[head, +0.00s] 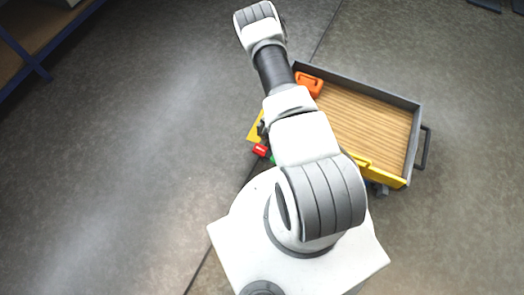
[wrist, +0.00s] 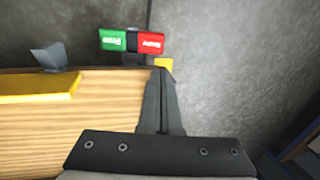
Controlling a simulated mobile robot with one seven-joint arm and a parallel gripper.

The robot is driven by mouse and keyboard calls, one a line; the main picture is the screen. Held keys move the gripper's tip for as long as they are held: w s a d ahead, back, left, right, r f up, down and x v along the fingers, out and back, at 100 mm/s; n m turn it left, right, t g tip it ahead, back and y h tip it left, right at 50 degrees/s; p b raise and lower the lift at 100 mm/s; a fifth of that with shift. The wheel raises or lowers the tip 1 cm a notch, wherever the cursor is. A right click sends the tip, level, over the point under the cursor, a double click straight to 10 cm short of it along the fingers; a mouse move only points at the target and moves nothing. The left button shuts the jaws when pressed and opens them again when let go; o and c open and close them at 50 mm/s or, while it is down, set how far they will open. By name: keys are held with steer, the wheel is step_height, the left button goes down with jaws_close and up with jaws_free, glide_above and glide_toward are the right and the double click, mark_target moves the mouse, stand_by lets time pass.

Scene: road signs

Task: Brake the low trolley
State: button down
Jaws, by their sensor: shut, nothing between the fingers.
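The low trolley (head: 365,118) has a wooden deck, grey walls and a yellow front edge. A red pedal (head: 260,150) and a partly hidden green pedal (head: 272,158) sit at its left end beside my arm. In the wrist view the green pedal (wrist: 113,40) and red pedal (wrist: 150,43) sit side by side beyond the trolley's edge, with upside-down white lettering. My gripper (wrist: 163,72) is shut and empty, its tips just below the red pedal in the picture. I cannot tell whether they touch anything. The gripper is hidden in the head view.
An orange block (head: 309,83) sits at the trolley's upper left corner. A dark handle (head: 426,147) sticks out on its right. A blue-framed shelf (head: 30,45) stands at upper left. The concrete floor (head: 120,150) to the left is clear.

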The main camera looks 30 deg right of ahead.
mark_target(261, 151)
steer(key=shift+s+d+f, duration=0.15)
steer(key=shift+s+f, duration=0.3)
steer(key=shift+f, duration=0.2)
steer(key=shift+s+d+f, duration=0.15)
steer(key=shift+s+f, duration=0.25)
steer(key=shift+f, duration=0.2)
steer(key=b+x, duration=0.7)
steer(key=x, duration=0.7)
steer(key=shift+s+d, duration=0.1)
steer(key=shift+s, duration=0.1)
steer(key=shift+f, duration=0.1)
